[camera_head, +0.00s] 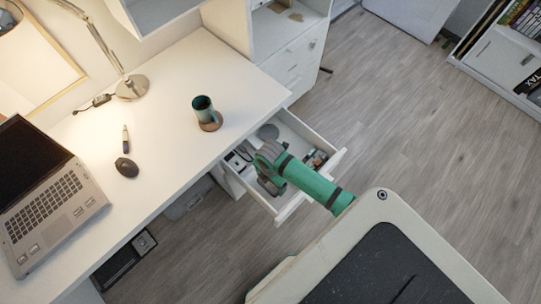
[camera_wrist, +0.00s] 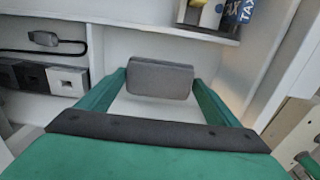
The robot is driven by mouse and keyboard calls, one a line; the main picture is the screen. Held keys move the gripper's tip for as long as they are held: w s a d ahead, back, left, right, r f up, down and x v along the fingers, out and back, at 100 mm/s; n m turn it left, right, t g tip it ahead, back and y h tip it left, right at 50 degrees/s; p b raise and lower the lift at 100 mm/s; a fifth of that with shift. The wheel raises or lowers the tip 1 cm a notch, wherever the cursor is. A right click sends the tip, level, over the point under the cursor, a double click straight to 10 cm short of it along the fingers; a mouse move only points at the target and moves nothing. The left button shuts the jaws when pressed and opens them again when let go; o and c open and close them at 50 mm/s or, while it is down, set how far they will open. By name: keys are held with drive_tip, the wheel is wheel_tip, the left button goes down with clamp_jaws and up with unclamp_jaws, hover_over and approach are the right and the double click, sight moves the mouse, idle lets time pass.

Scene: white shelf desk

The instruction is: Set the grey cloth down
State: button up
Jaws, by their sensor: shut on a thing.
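In the wrist view, a folded grey cloth (camera_wrist: 160,78) sits between the tips of my gripper's two green fingers. My gripper (camera_wrist: 158,84) is shut on it, with a finger against each side. A pale flat surface shows around and beneath the cloth; whether the cloth touches it, I cannot tell. In the head view, my gripper (camera_head: 270,187) points down over the open white drawer (camera_head: 290,209) under the desk. My green arm hides the cloth there.
Wooden floor (camera_head: 400,110) is clear at right.

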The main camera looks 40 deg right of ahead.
drive_tip(key=shift+f, duration=0.95)
drive_tip(key=shift+f, duration=0.15)
drive_tip(key=o, duration=0.9)
drive_tip(key=shift+s, duration=0.1)
drive_tip(key=shift+r, duration=0.25)
wheel_tip(320, 180, up, 12)
drive_tip(key=shift+f, duration=0.1)
drive_tip(key=shift+d, duration=0.1)
